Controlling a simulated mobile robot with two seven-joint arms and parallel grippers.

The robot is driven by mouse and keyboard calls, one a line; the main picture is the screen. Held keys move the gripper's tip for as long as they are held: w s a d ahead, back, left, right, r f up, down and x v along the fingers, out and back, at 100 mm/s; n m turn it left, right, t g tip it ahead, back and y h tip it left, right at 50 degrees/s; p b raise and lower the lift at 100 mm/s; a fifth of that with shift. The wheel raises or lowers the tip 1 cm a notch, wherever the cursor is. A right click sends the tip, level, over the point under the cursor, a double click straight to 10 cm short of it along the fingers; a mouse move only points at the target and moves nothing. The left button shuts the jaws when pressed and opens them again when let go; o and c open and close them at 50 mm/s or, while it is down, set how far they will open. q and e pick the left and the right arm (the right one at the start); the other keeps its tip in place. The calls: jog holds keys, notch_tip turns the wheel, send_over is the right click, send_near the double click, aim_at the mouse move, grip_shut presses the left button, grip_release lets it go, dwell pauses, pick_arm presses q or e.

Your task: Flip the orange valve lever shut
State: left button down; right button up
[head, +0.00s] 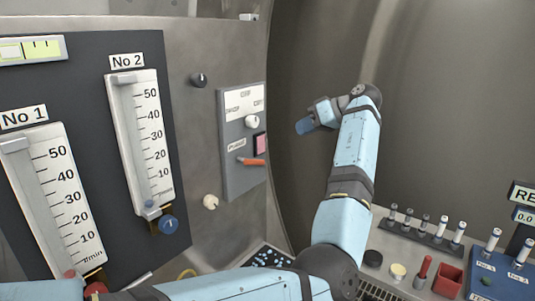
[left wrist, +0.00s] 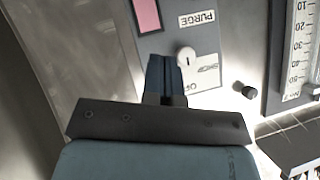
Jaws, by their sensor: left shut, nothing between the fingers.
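The orange valve lever (head: 252,162) is on the grey panel (head: 235,181) on the wall, just below the PURGE label. It lies roughly level, its handle pointing right from its pivot. My left gripper (head: 304,126) is right of the panel and higher than the lever, apart from it. The lever does not show in the left wrist view. My right gripper is not in view.
A pink display (head: 260,144) sits above the lever. Two flow gauges, No 1 (head: 60,190) and No 2 (head: 150,135), stand on a dark board at left. A black knob (head: 198,80) is left of the panel.

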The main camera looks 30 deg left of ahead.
aim_at(251, 161)
pick_arm(q)
jog(key=shift+s+d, duration=0.1)
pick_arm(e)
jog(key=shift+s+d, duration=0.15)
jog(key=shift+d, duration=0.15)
pick_arm(q)
jog(key=s+d+f+p+x, duration=0.1)
jog(key=f+p+x, duration=0.1)
jog(key=x, duration=1.1)
jog(key=shift+d+p, duration=0.25)
jog(key=shift+p, duration=0.2)
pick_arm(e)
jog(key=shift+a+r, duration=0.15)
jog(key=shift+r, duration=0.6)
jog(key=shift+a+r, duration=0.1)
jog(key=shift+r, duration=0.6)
pick_arm(q)
jog(key=shift+a+f, duration=0.1)
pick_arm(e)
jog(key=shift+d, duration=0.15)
